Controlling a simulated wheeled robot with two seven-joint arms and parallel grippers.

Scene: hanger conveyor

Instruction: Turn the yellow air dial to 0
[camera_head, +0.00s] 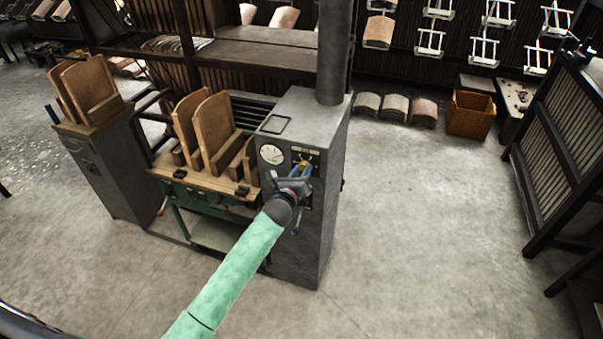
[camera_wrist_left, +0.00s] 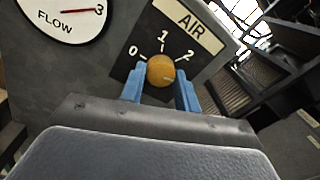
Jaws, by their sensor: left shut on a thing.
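The yellow air dial (camera_wrist_left: 160,70) sits on a black plate under an AIR label (camera_wrist_left: 188,20), with 0, 1 and 2 around it. A short pale mark shows on the right lower part of the knob; which number it points to I cannot tell for sure. My left gripper (camera_wrist_left: 161,90) is shut on the dial, a blue finger on each side. In the head view the dial (camera_head: 304,163) shows as a small yellow spot just beyond the blue fingertips of my left gripper (camera_head: 298,170). My right gripper is not in view.
The FLOW gauge (camera_wrist_left: 62,14), its red needle at 3, is left of the dial on the grey machine cabinet (camera_head: 310,235). Wooden forms (camera_head: 208,130) stand on the bench to its left.

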